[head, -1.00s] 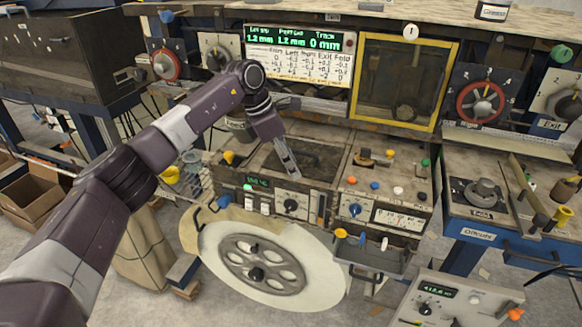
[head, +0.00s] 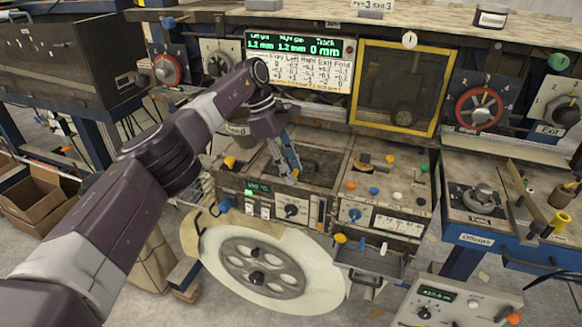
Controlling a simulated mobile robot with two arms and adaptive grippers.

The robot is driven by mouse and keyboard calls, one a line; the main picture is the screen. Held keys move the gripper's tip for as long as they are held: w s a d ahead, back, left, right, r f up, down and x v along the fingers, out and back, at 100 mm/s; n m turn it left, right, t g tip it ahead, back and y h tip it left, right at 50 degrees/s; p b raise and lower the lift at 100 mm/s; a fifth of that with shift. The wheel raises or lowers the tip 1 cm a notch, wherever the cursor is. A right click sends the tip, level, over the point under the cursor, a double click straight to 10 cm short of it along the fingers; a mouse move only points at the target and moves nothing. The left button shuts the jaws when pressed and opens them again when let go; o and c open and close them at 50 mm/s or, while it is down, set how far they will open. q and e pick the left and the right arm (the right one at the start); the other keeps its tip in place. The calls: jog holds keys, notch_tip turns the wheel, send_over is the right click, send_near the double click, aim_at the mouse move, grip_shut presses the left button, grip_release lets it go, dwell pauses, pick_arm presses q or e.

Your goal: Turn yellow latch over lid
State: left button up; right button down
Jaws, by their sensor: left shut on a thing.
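My left gripper (head: 286,168) comes down from the upper left over the dark square recess (head: 322,164) in the middle of the machine's deck. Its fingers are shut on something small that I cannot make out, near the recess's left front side. A yellow knob-like part (head: 229,162) stands on the deck to the left of the gripper. A brass-yellow piece (head: 365,159) lies on the deck to the right of the recess. I cannot tell for sure which is the latch, and the lid is not clearly distinguishable. My right gripper is not in view.
A yellow-framed window (head: 403,85) and a green-lettered display (head: 298,46) stand behind. Small coloured knobs (head: 374,191) crowd the deck's right.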

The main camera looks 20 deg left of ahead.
pick_arm(q)
jog(key=shift+r+m, duration=0.1)
jog(key=shift+m, duration=0.3)
dwell(0.5)
jog(key=o, duration=1.2)
jog(key=shift+c, duration=0.2)
jog(key=shift+n, duration=0.6)
